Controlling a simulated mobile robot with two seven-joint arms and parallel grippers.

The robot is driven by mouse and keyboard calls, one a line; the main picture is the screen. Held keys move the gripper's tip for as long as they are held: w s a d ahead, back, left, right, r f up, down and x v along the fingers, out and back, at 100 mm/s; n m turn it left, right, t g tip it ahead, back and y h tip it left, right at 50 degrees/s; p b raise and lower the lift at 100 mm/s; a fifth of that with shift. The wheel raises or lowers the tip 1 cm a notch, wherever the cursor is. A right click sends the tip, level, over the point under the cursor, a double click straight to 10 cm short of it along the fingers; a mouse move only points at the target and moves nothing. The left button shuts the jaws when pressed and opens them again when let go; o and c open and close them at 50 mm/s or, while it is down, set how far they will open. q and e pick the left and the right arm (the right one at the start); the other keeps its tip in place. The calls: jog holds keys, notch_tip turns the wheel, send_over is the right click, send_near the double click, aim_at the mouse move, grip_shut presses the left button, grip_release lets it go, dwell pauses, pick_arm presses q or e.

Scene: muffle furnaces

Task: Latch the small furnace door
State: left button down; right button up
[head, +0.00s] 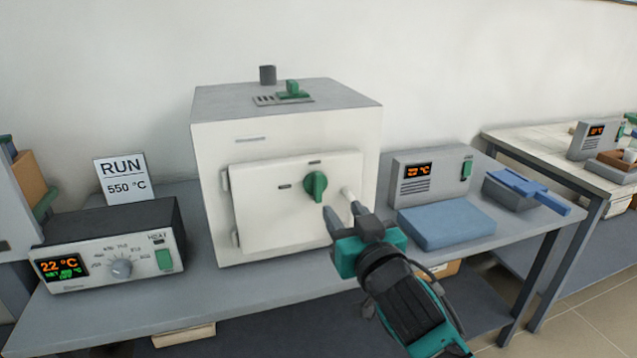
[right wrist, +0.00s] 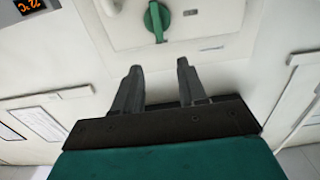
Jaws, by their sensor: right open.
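The small furnace (head: 285,110) is a white box with a grey top on the table. Its white door (head: 270,205) sits at the front, hinged on the left; it looks closed or nearly so, and I cannot tell if a gap remains. A green latch knob (head: 316,185) is on the door, its grip upright; it also shows in the right wrist view (right wrist: 157,20). A pale handle (head: 347,195) sticks out at the door's right edge. My right gripper (head: 343,218) is open and empty, in front of the door's lower right, below the knob. My left gripper is not in view.
A controller (head: 110,245) with a dial stands left, a RUN 550 °C sign (head: 125,178) behind it. A grey controller (head: 430,178), a blue pad (head: 445,225) and a grey tray with a blue tool (head: 530,188) stand right. The table (head: 200,300) has free room in front.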

aim_at(320, 178)
jog(key=b+x, duration=0.1)
jog(key=x, duration=1.1)
jog(key=shift+w, duration=0.25)
jog(key=shift+c, duration=0.3)
grip_shut()
